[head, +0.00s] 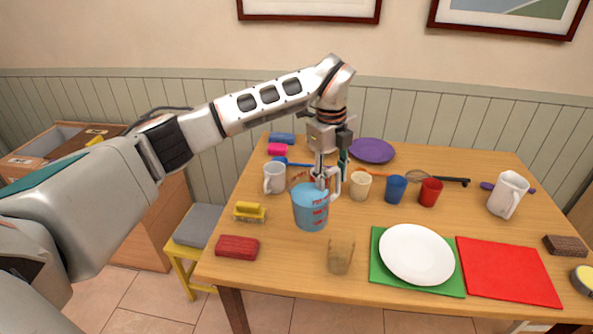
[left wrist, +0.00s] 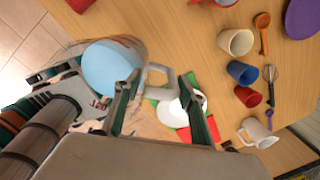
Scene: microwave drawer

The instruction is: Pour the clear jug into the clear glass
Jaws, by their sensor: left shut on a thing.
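The clear jug (head: 311,208) has red markings and looks full of blue liquid. My left gripper (head: 328,180) is shut on the jug's handle, behind and slightly right of its body. The jug is about upright, and it looks held above the table. The left wrist view shows the blue surface in the jug (left wrist: 112,68) and the handle between the fingers (left wrist: 157,92). The clear glass (head: 340,257) stands near the table's front edge, right of and nearer than the jug. It looks empty. My right gripper is not in view.
A white plate (head: 417,254) on a green mat (head: 382,279) lies right of the glass, beside a red mat (head: 508,272). A red block (head: 237,248) and yellow brush (head: 249,212) lie left. Behind are white (head: 274,178), cream (head: 360,186), blue (head: 395,190) and red cups (head: 430,192).

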